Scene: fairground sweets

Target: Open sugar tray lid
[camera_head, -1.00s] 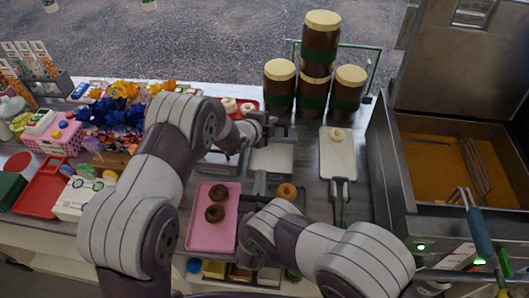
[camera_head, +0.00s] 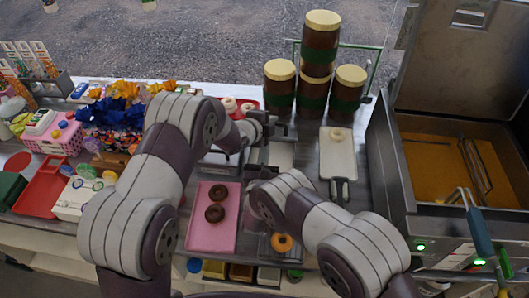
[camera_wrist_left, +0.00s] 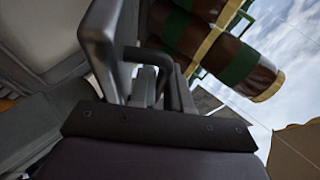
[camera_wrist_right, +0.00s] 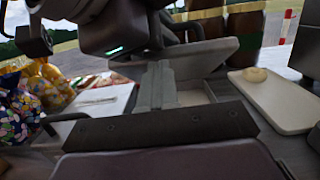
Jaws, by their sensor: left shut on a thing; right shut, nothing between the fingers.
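The sugar tray (camera_wrist_right: 211,90) is a grey metal box right of centre in the right wrist view, with a pale inside showing. Its flat grey lid (camera_wrist_right: 205,57) is raised and tilted above it. My left gripper (camera_head: 264,127) is at the far side of the tray in the head view. It is shut on a dark bar-like handle (camera_wrist_left: 150,58), seen in the left wrist view. My right gripper (camera_head: 258,172) is shut and empty at the tray's near side; its fingers (camera_wrist_right: 157,86) partly cover the tray. In the head view the arms hide much of the lid.
A pink tray (camera_head: 197,235) with chocolate doughnuts lies in front. A white board (camera_head: 338,165) with a pale doughnut is to the right. Stacked brown jars (camera_head: 320,45) stand behind, and a fryer (camera_head: 385,185) is at the right. A dark rack holds an orange doughnut (camera_head: 282,242).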

